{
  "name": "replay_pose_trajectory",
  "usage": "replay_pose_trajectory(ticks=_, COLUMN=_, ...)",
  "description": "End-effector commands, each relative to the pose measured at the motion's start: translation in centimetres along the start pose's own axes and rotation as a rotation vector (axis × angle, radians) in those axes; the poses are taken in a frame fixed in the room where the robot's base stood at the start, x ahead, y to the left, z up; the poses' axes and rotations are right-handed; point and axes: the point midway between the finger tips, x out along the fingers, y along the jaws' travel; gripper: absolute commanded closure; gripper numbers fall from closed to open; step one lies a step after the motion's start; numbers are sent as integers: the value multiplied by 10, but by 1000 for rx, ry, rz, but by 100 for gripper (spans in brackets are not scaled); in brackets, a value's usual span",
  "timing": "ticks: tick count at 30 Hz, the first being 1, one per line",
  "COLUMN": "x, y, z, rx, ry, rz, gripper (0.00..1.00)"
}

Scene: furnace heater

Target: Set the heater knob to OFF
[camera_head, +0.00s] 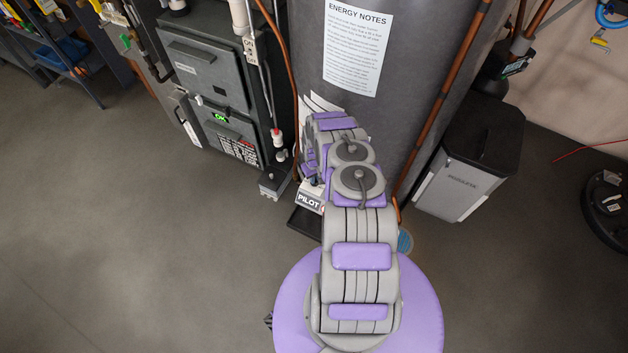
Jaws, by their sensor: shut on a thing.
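The water heater (410,60) is a large grey cylinder at the top centre, with an "ENERGY NOTES" sheet (357,45) on its front. A white label reading "PILOT" (310,200) shows low on the heater's front, just left of my arm. The heater knob is hidden behind my arm and gripper. My grey and purple arm reaches from the bottom up to the heater's front. Only a little of my gripper (309,166) shows, at the arm's far end above the "PILOT" label. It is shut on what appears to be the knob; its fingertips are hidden.
A dark grey furnace unit (205,65) with a green display stands left of the heater. Copper pipes (440,95) run down beside the heater. A grey bin (470,160) stands at right, and a round black device (604,208) lies farther right. The floor at lower left is clear.

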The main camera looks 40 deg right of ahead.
Motion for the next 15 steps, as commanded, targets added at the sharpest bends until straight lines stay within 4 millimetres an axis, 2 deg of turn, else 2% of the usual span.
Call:
replay_pose_trajectory(ticks=7, x=-1, y=2, z=-2, rx=-288, ry=6, rz=2, gripper=100)
replay_pose_trajectory(ticks=15, x=-1, y=1, z=-2, rx=-342, ry=5, rz=2, gripper=100)
